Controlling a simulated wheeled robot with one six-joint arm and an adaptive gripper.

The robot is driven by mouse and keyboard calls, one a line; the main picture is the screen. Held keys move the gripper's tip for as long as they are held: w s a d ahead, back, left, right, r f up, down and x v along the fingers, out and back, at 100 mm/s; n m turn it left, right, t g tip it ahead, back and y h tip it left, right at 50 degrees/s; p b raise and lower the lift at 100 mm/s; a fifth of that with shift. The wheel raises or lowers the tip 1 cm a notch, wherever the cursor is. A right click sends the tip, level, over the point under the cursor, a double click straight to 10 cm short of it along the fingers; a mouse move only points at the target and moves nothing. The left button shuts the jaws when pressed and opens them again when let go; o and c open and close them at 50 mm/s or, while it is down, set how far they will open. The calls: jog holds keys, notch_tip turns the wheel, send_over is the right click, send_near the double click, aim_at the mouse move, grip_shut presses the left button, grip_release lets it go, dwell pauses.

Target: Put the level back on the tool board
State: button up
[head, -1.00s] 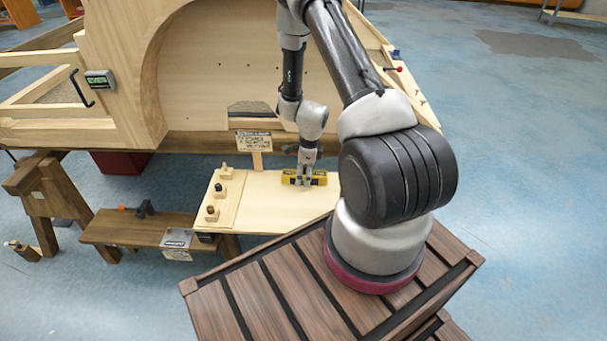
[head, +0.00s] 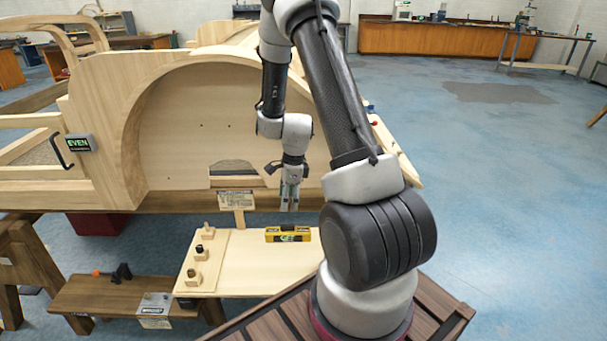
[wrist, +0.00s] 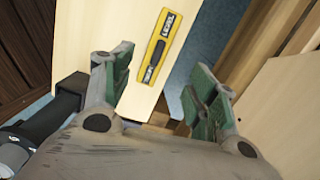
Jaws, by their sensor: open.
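The yellow level (head: 288,234) with a dark middle lies on the pale wooden board (head: 255,268), near its back right part. It also shows in the wrist view (wrist: 158,50), lying apart from my fingers. My gripper (head: 289,203) hangs above and behind the level, pointing down, in front of the wooden body frame. In the wrist view my gripper (wrist: 160,92) has its green-padded fingers spread wide with nothing between them.
The large wooden body frame (head: 190,130) stands close behind my gripper. Small pegs (head: 198,252) stand at the board's left side, with a sign (head: 236,199) behind. A low bench (head: 120,297) with a clamp is at left. Floor at right is clear.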

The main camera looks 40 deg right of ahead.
jog(key=s+a+r+n+t, duration=0.15)
jog(key=r+n, duration=0.25)
jog(key=r, duration=0.4)
jog(key=s+a+r+n, duration=0.2)
jog(key=s+r+n, duration=0.15)
jog(key=r, duration=0.35)
jog(key=s+a+r+n, duration=0.1)
jog(key=r+n, duration=0.3)
jog(key=r, duration=0.4)
jog(key=s+r+n+t, duration=0.1)
jog(key=s+r+n, duration=0.4)
jog(key=s, duration=0.3)
jog(key=s+a+r+n+h, duration=0.1)
jog(key=s+r+n, duration=0.4)
jog(key=s+n, duration=0.2)
jog(key=shift+s+a+r+t, duration=0.2)
jog(key=shift+s+t, duration=0.15)
jog(key=shift+s, duration=0.75)
